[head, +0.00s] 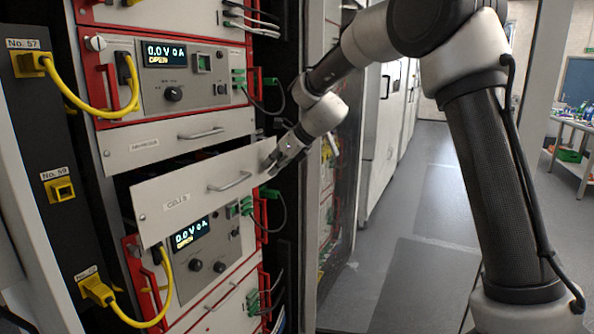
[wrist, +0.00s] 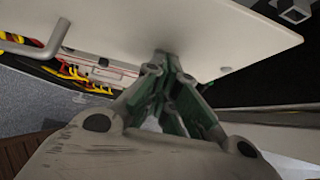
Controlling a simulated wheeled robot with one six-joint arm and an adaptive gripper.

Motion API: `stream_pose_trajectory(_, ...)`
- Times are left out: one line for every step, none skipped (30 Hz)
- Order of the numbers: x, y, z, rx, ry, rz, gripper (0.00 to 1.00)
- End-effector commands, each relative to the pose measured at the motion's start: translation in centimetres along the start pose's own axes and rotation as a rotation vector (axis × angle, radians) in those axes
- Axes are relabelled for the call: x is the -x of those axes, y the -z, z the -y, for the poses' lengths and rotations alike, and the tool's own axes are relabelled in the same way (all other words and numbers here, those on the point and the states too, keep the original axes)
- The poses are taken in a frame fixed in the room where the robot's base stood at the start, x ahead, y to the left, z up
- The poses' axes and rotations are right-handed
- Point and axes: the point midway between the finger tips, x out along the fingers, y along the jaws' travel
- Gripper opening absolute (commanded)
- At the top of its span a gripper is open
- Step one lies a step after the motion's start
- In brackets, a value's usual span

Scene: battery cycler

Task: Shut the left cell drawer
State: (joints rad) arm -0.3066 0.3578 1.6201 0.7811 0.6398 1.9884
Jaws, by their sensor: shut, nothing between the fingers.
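The cell drawer (head: 165,207) is the white front marked "CELLS" in the left rack in the head view. It stands out from the rack, with a dark gap above it. Its bar handle (head: 230,181) is on the front and also shows at the upper left of the wrist view (wrist: 40,48). My gripper (head: 272,167) is shut and empty at the right end of the drawer front, right of the handle. In the wrist view its fingertips (wrist: 163,58) meet the pale drawer front (wrist: 215,35) or lie very close to it; I cannot tell if they touch.
A closed white drawer (head: 175,140) is above, and a cycler unit with a lit display (head: 190,232) is below. Yellow cables (head: 88,108) hang at the left and dark green-plugged cables (head: 262,208) at the right. The aisle floor (head: 405,270) is clear.

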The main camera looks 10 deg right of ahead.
Motion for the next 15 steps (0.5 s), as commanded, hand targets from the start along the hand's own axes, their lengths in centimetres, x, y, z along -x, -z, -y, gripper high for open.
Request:
stream_pose_trajectory(-1.0,-0.9,-0.1,0.003,-0.002,0.000,0.00)
stream_pose_trajectory(-1.5,-1.3,-0.1,0.002,-0.002,0.000,0.00)
stream_pose_trajectory(-2.1,-2.0,-0.1,0.003,-0.001,0.000,0.00)
stream_pose_trajectory(-2.5,-2.4,0.0,0.001,-0.001,0.000,0.00)
stream_pose_trajectory(-2.9,-2.8,-0.1,0.002,-0.001,0.000,0.00)
stream_pose_trajectory(-3.4,-3.4,-0.1,0.002,-0.001,0.000,0.00)
stream_pose_trajectory(-3.8,-3.7,0.0,0.002,-0.001,0.000,0.00)
stream_pose_trajectory(-4.1,-4.0,0.0,0.001,-0.001,0.000,0.00)
stream_pose_trajectory(-4.5,-4.4,0.0,0.001,0.000,0.000,0.00)
stream_pose_trajectory(-4.8,-4.7,0.0,0.002,0.000,0.000,0.00)
stream_pose_trajectory(-5.0,-4.9,0.0,0.001,0.000,0.000,0.00)
stream_pose_trajectory(-5.3,-5.2,0.0,0.001,-0.001,0.000,0.00)
stream_pose_trajectory(-5.5,-5.4,0.0,0.001,-0.001,0.000,0.00)
stream_pose_trajectory(-5.6,-5.6,0.0,0.001,0.000,0.001,0.00)
stream_pose_trajectory(-5.8,-5.8,0.0,0.000,0.000,0.000,0.00)
